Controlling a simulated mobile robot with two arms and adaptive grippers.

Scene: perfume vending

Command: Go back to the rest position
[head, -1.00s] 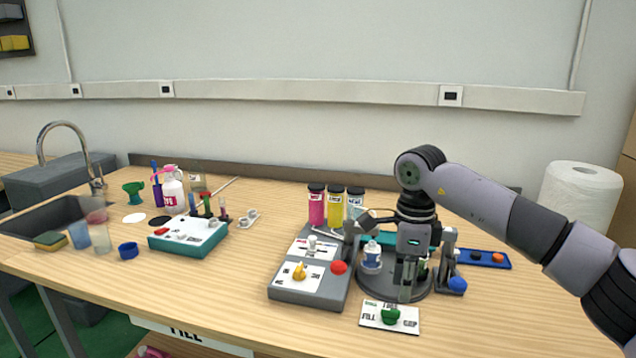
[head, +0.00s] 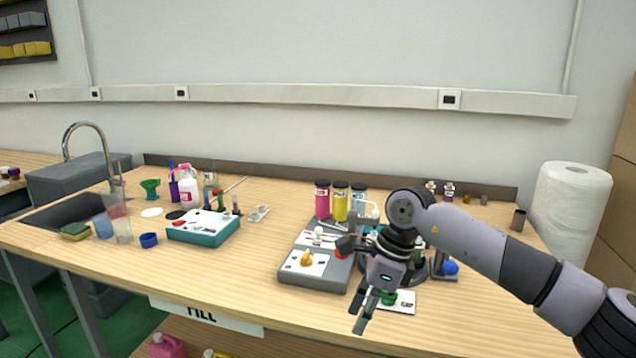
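My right gripper (head: 362,318) hangs in front of the grey dispensing station (head: 317,279), with its fingers pointing down and toward the front edge of the table. Its fingers look slim and close together, and I see nothing held between them. I cannot tell how far apart they are. Its wrist and arm hide much of the round turntable area behind. A white card with a green knob (head: 389,299) lies just right of the fingers, partly covered. My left gripper is not in view.
Pink and yellow bottles (head: 340,201) stand behind the station. A teal-edged box (head: 204,228) and the sink (head: 75,212) are to the left. A blue knob (head: 450,268) and a paper roll (head: 571,217) are to the right.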

